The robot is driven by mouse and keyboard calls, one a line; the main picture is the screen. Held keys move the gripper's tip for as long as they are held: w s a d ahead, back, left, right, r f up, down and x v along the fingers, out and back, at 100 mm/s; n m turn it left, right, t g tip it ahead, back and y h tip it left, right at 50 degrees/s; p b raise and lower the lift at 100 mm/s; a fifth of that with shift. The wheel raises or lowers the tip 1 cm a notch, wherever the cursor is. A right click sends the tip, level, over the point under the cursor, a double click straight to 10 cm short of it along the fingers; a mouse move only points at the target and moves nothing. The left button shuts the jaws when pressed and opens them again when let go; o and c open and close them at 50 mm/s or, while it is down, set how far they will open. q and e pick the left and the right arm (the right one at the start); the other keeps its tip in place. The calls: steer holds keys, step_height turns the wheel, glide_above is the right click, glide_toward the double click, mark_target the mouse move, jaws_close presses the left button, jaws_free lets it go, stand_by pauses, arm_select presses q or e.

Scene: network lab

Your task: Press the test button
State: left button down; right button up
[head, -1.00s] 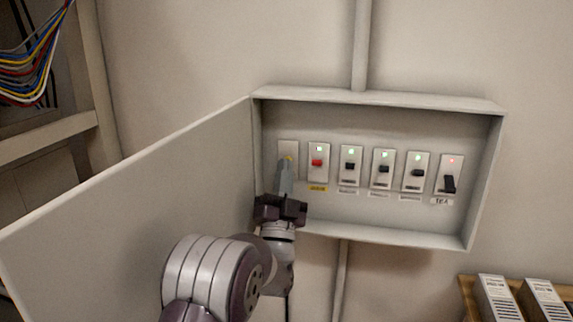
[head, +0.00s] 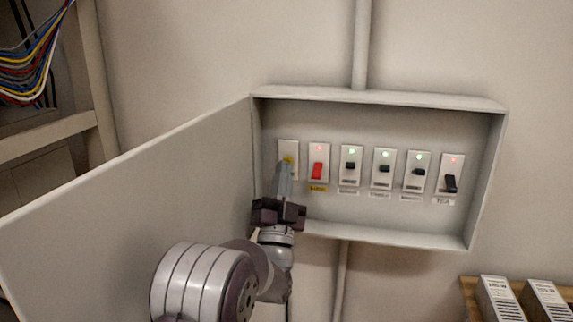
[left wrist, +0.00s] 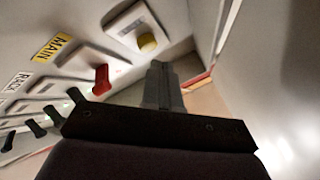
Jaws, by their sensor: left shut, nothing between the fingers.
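The yellow round test button (head: 288,159) sits on a white plate at the left end of the open breaker box. It also shows in the left wrist view (left wrist: 147,42). My left gripper (head: 284,166) is shut and empty, its fingertips just below the button in the head view. In the left wrist view the fingertips (left wrist: 157,66) point toward the button's plate, with a small gap showing. The red main switch (head: 317,171), beside the button, has its lever down and a red light. My right gripper is not in view.
Three black breakers with green lights (head: 383,168) stand right of the red switch; the rightmost breaker (head: 451,176) has its lever down and a red light. The open box door (head: 130,210) stands left of my arm. A wooden shelf with grey units is at lower right.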

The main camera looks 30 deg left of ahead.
arm_select(q)
steer(key=shift+s, duration=0.1)
steer(key=shift+s+d+b, duration=0.2)
steer(key=shift+s+b, duration=0.1)
steer(key=shift+s, duration=0.5)
steer(key=shift+s+d+b, duration=0.2)
steer(key=shift+s+b, duration=0.15)
steer(key=shift+s, duration=0.4)
steer(key=shift+s+d+b, duration=0.2)
steer(key=shift+s+b, duration=0.1)
steer(key=shift+s, duration=0.5)
